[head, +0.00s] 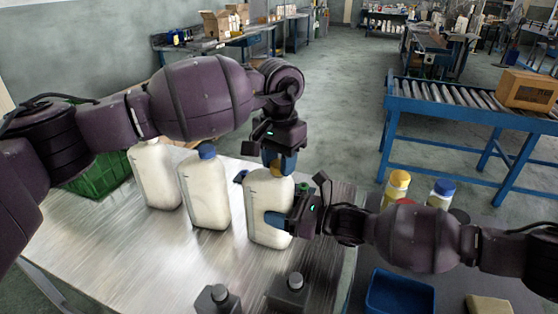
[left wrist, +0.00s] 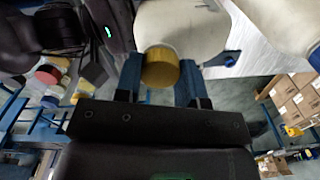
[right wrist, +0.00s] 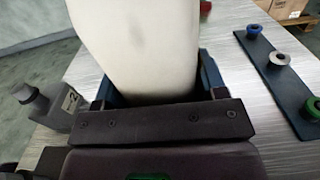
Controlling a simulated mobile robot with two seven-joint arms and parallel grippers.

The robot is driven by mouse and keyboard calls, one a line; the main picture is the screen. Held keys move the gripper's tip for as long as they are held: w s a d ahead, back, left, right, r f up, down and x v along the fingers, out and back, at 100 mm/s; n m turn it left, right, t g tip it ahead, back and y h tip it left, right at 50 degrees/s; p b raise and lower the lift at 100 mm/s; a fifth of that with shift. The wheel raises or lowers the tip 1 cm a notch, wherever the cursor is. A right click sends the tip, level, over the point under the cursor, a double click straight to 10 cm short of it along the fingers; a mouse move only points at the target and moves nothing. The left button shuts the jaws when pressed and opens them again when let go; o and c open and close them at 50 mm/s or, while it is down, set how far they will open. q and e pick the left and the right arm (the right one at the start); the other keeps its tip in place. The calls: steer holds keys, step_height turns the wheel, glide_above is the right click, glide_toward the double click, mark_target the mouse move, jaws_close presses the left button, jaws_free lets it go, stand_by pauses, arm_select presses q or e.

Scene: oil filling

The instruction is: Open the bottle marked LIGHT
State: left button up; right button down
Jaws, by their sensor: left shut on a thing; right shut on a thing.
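A white bottle (head: 266,205) stands upright on the metal table, the rightmost of three white bottles. My right gripper (head: 283,220) is shut on its body low down; the body also fills the middle of the right wrist view (right wrist: 140,50). My left gripper (head: 279,158) points down from above and is shut on the bottle's yellow cap (left wrist: 161,68). The cap sits at the bottle's neck, between the blue fingers; I cannot tell whether it is loosened. No LIGHT marking is readable on the bottle.
A blue-capped white bottle (head: 207,190) and another white bottle (head: 155,175) stand to the left. Two dark grey bottles (head: 290,292) are at the front edge. A dark strip with several caps (right wrist: 275,75) lies beside the held bottle. A blue tray (head: 400,292) is at right.

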arm_select(q)
steer(key=n, duration=0.6)
steer(key=shift+n, duration=0.4)
steer(key=n, duration=0.6)
steer(key=shift+n, duration=0.4)
steer(key=n, duration=0.6)
steer(key=shift+r+n, duration=0.1)
steer(key=shift+n, duration=0.3)
steer(key=n, duration=0.6)
steer(key=shift+n, duration=0.4)
steer(key=n, duration=0.5)
steer(key=shift+n, duration=0.3)
steer(key=n, duration=0.6)
steer(key=shift+w+n, duration=0.1)
steer(key=shift+n, duration=0.2)
steer(key=n, duration=1.3)
steer(key=shift+n, duration=0.4)
